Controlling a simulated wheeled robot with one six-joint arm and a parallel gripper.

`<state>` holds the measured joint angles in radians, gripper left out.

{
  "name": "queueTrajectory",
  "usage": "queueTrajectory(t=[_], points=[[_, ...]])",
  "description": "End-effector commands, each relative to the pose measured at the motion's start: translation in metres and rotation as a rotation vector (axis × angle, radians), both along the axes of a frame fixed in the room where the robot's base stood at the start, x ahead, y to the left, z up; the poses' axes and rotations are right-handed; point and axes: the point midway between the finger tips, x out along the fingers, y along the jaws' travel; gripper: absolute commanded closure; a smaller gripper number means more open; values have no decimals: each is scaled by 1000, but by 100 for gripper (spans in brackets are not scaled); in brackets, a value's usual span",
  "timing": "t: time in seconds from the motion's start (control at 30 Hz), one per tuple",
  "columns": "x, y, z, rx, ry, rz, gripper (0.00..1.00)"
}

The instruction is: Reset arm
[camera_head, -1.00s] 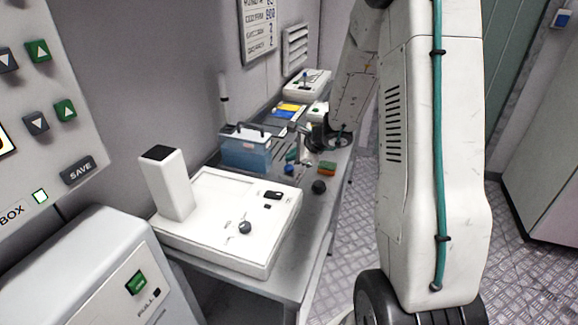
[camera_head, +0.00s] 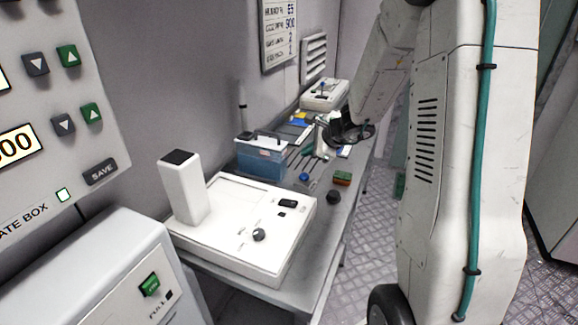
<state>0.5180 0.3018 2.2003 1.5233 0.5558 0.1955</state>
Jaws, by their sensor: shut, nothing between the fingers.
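My arm fills the right of the view, with a white, scuffed link and a teal hose. Its upper part bends down to the left over the workbench (camera_head: 343,222). My gripper (camera_head: 328,128), dark and small, is at its far end, above the back half of the bench. It is shut and holds nothing that I can see. The fingertips are small and hard to make out against the clutter behind.
A white device with a tall post (camera_head: 240,232) stands on the near bench. Beyond it are a blue box with a handle (camera_head: 262,160), a dark knob (camera_head: 333,197) and a green-and-orange block (camera_head: 342,178). A control panel (camera_head: 55,110) is at left. Metal floor lies right of the bench.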

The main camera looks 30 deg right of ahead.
Motion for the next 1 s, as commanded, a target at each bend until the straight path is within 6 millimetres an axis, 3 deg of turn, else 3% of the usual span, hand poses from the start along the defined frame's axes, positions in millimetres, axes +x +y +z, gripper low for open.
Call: queueTrajectory(t=[0.27,0.47,0.67,0.8,1.0], points=[[-1,5,1,0,-7,37,100],[-35,44,-2,-42,22,318,100],[-106,114,35,-172,39,788,100],[-167,150,61,-297,72,1111,100],[-255,172,91,-514,154,1509,100]])
